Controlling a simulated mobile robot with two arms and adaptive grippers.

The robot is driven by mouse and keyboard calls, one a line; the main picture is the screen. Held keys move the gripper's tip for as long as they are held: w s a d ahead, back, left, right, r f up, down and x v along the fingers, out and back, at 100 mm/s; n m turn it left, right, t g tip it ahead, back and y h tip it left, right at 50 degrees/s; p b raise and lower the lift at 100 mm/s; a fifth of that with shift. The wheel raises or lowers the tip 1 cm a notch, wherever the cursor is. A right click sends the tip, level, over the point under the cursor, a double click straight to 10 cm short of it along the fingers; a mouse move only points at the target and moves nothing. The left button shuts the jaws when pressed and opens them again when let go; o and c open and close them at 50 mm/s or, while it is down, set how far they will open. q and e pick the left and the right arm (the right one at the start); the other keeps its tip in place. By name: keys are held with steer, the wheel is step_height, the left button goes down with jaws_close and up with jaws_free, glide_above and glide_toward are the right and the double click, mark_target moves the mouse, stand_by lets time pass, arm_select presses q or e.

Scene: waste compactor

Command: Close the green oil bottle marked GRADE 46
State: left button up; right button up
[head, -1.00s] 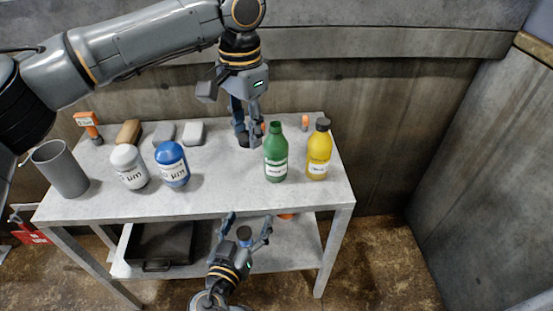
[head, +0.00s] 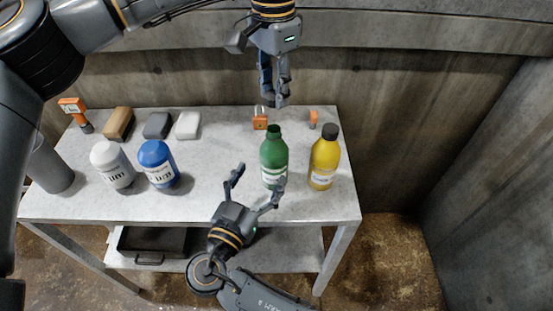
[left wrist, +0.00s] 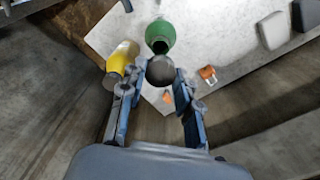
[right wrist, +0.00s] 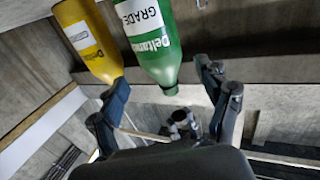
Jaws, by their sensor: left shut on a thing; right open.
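The green oil bottle (head: 273,160) stands upright on the table with its neck open, and the dark mouth shows in the left wrist view (left wrist: 161,38). Its label reads GRADE in the right wrist view (right wrist: 150,38). My left gripper (head: 275,103) is above the table's back edge, behind and above the bottle. It is shut on a dark round cap (left wrist: 160,70), apart from the bottle mouth. The cap is hard to make out in the head view. My right gripper (head: 259,176) is open, its fingers pointing at the green bottle from the front left.
A yellow bottle (head: 323,160) with a dark cap stands close right of the green one. An orange padlock (head: 260,122) is behind it. Blue (head: 158,165) and white (head: 112,166) jars stand left. The table (head: 215,165) is clear between blue jar and green bottle.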

mark_target(280, 141)
steer(key=shift+s+r, duration=0.1)
steer(key=shift+s, duration=0.05)
steer(key=x, duration=1.2)
jaws_close()
stand_by(0.6)
